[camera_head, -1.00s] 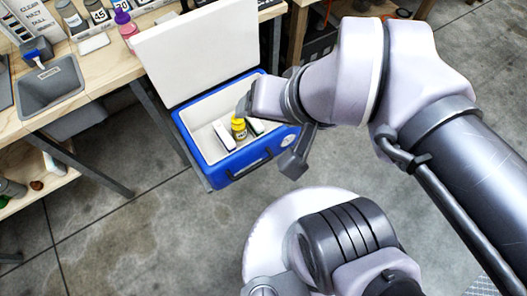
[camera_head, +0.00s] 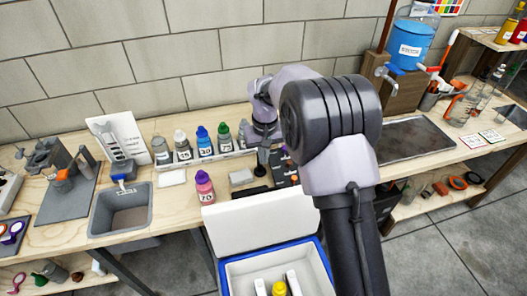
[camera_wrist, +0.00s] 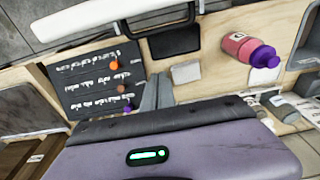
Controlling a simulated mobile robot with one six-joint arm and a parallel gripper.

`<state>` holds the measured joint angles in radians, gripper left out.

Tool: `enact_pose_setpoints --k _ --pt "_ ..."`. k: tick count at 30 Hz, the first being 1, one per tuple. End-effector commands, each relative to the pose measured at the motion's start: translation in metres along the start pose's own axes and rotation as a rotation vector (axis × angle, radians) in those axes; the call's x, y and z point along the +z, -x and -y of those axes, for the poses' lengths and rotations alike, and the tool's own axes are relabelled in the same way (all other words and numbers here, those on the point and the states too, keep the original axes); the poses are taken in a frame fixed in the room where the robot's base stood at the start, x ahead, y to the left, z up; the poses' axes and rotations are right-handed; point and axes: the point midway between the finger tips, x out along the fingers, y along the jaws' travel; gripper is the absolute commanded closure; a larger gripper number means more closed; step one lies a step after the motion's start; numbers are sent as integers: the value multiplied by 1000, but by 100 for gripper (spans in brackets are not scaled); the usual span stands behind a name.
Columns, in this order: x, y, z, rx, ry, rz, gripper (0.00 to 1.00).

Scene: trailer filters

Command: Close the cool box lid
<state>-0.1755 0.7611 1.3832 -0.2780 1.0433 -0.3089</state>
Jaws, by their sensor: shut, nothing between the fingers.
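The cool box (camera_head: 229,272) is blue with a white inside and stands at the bottom of the head view, partly cut off. Its white lid (camera_head: 262,222) stands open and upright against the bench side. A yellow-capped item (camera_head: 279,288) and white items are inside the box. My gripper (camera_head: 262,168) is over the bench, beyond the lid, pointing down. It is shut and empty, its grey fingers (camera_wrist: 157,92) close together in the wrist view. A white edge, apparently the lid's (camera_wrist: 110,16), crosses the top of the wrist view, apart from the fingers.
A pink bottle (camera_head: 205,188) stands on the bench left of the gripper, near a white block (camera_head: 241,178). A row of bottles (camera_head: 204,142) is behind. A dark labelled board (camera_wrist: 95,80) lies by the fingers. A grey sink (camera_head: 121,209) is further left.

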Motion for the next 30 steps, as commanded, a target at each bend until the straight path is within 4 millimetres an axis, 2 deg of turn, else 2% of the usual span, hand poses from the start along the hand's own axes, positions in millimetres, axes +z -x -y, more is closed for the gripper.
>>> enact_pose_setpoints --k 14,15,21,30 --pt "2 -103 0 -1 -3 2 100" --pt "10 -95 0 -1 -3 -2 100" --pt "34 -85 0 -1 -3 -1 100" --pt "39 -81 0 -1 -3 0 100"
